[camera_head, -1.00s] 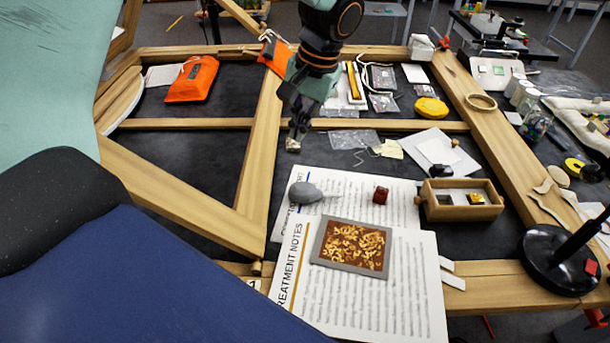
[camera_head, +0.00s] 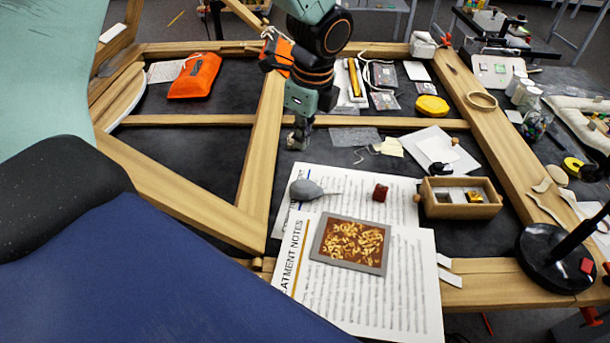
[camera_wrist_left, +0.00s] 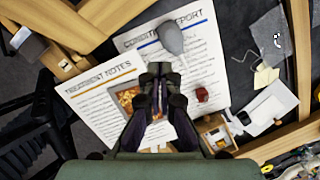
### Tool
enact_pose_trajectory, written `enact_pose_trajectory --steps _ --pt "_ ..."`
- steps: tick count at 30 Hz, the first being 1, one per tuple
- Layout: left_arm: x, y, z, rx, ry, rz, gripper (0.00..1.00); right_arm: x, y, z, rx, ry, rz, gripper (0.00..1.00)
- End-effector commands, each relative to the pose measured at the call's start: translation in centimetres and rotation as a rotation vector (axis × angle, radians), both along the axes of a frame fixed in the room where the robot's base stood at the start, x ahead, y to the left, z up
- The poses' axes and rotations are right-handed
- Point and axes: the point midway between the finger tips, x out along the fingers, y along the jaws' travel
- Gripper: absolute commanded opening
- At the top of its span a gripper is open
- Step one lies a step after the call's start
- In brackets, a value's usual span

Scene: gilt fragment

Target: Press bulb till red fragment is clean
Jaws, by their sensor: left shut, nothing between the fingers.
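A grey rubber bulb (camera_head: 306,189) with a thin nozzle pointing right lies on the upper printed sheet. It also shows in the left wrist view (camera_wrist_left: 171,38). A small dark red block (camera_head: 380,192) lies to its right, also in the wrist view (camera_wrist_left: 202,95). A grey-framed red-brown panel with gilt pieces (camera_head: 352,244) lies below them. In the wrist view, my fingers partly hide this panel (camera_wrist_left: 124,98). My left gripper (camera_head: 297,138) is shut and empty, above and behind the bulb, not touching it. My right gripper is not in view.
A wooden box (camera_head: 449,211) with a gold piece stands right of the sheets. A round black stand (camera_head: 556,262) is at the lower right. Wooden bars divide the dark table. An orange pouch (camera_head: 194,76) lies at the back left. Dark surface left of the sheets is clear.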

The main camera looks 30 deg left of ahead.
Motion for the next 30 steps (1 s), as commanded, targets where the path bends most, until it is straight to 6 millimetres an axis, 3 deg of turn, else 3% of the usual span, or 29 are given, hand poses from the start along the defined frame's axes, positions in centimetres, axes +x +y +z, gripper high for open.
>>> enact_pose_trajectory --steps 16,22,30 --pt "0.9 -0.6 -0.5 0.045 0.066 -0.850 0.00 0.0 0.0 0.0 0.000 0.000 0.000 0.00" --pt "1.0 -0.6 -0.5 0.058 0.084 -1.002 0.00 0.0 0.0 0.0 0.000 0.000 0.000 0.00" --pt "1.0 -0.6 -0.5 0.061 0.089 -1.033 0.00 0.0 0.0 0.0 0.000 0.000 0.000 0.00"
